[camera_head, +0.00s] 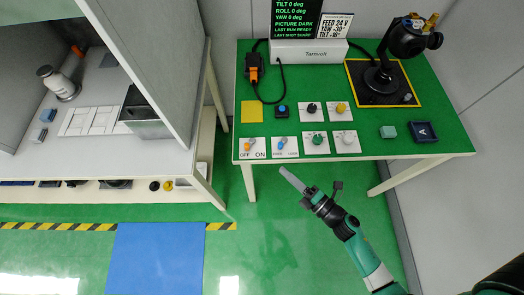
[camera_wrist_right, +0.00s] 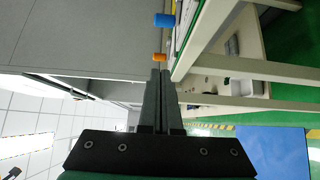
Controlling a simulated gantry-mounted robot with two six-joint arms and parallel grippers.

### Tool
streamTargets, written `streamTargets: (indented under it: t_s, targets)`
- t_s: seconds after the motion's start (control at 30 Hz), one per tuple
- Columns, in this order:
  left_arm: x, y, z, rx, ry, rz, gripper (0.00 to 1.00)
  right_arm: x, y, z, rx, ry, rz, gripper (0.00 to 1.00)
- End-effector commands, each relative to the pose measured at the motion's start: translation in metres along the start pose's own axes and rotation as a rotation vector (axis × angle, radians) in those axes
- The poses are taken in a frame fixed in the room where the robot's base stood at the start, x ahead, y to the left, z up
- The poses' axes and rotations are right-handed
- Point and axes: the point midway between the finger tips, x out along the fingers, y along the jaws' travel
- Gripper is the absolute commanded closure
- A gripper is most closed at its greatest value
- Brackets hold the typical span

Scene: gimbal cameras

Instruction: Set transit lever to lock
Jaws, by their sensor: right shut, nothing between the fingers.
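The lever plate (camera_head: 290,154) at the front edge of the green table has small lettering that looks like FREE on the left and LOCK on the right. Its small lever has a blue tip (camera_head: 283,140); which side it leans to is too small to tell. In the right wrist view the blue tip (camera_wrist_right: 164,20) shows beyond my fingers. My right gripper (camera_head: 283,171) is shut and empty, just in front of the table edge below this plate, apart from the lever. It also shows in the right wrist view (camera_wrist_right: 160,75). My left gripper is not in view.
Left of it is an OFF/ON plate with an orange lever (camera_head: 250,143), also in the right wrist view (camera_wrist_right: 159,57). Several knob plates, a yellow pad (camera_head: 252,115) and a blue button (camera_head: 282,111) sit behind. A gimbal camera (camera_head: 385,70) stands back right. Grey panels flank the table.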

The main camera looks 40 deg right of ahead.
Motion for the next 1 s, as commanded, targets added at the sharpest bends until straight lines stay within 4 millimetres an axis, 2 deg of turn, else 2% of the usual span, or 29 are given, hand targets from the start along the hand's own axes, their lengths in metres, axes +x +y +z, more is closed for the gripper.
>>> streamTargets:
  t_s: [0.03, 0.3, 0.47, 0.57, 0.97, 1.0]
  targets:
    - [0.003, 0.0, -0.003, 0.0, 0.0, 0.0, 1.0, -0.005, 0.001, 0.003, 0.005, -0.013, -0.009, 1.0]
    - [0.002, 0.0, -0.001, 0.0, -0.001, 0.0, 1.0, -0.003, 0.001, 0.005, 0.004, -0.018, -0.004, 1.0]
    - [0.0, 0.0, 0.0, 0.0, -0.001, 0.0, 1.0, 0.004, 0.001, 0.005, 0.003, -0.016, -0.001, 1.0]
    - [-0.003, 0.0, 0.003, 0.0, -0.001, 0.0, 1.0, 0.017, 0.0, 0.005, 0.003, -0.014, 0.0, 1.0]
    - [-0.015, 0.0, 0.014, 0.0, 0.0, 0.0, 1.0, 0.102, 0.001, 0.006, 0.003, -0.016, 0.001, 1.0]
    - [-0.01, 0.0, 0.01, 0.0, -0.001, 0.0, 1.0, 0.093, 0.003, 0.016, 0.004, -0.025, -0.004, 1.0]
